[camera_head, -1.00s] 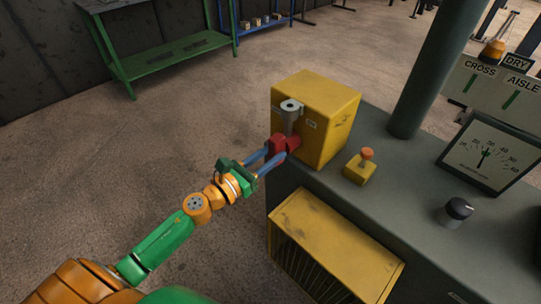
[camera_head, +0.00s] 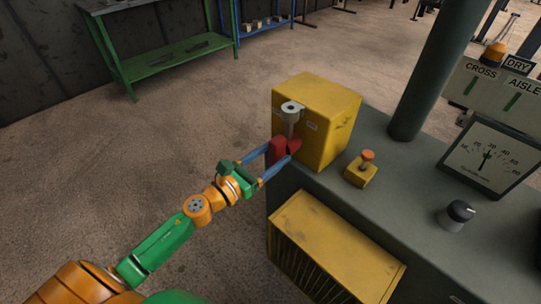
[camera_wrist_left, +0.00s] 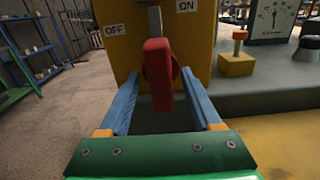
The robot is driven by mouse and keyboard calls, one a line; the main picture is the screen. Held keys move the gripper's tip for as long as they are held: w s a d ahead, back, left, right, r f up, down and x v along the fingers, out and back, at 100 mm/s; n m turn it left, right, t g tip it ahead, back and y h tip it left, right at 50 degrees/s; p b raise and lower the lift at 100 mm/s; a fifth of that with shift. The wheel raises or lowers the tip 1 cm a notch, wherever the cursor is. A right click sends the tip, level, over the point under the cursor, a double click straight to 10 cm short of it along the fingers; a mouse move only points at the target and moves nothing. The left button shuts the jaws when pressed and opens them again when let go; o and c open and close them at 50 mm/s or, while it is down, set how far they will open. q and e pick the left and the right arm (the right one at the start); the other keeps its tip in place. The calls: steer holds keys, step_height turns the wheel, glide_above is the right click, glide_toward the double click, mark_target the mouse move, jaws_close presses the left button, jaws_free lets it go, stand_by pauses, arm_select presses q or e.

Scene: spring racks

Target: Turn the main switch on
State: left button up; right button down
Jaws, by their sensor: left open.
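The main switch is a yellow box (camera_head: 325,115) with a grey lever shaft (camera_head: 290,118) and a red handle (camera_head: 279,150) on its front. In the left wrist view the red handle (camera_wrist_left: 160,75) hangs below the shaft, between an OFF label (camera_wrist_left: 116,30) at left and an ON label (camera_wrist_left: 186,6) at right. My left gripper (camera_head: 277,157) is open, with its blue fingers on either side of the handle. Gaps show between handle and fingers in the wrist view. The right gripper is in neither view.
The box stands on a grey console (camera_head: 385,160) with an orange-topped button (camera_head: 361,172), a black knob (camera_head: 459,212), a dial gauge (camera_head: 489,157) and a thick post (camera_head: 430,75). A yellow vented box (camera_head: 340,240) projects below. Open floor lies left.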

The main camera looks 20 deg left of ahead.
arm_select(q)
steer(key=shift+s+a+f, duration=0.1)
steer(key=shift+s+f, duration=0.05)
steer(key=shift+s, duration=0.15)
steer(key=b+v, duration=0.2)
steer(key=v, duration=0.4)
steer(key=shift+s, duration=0.25)
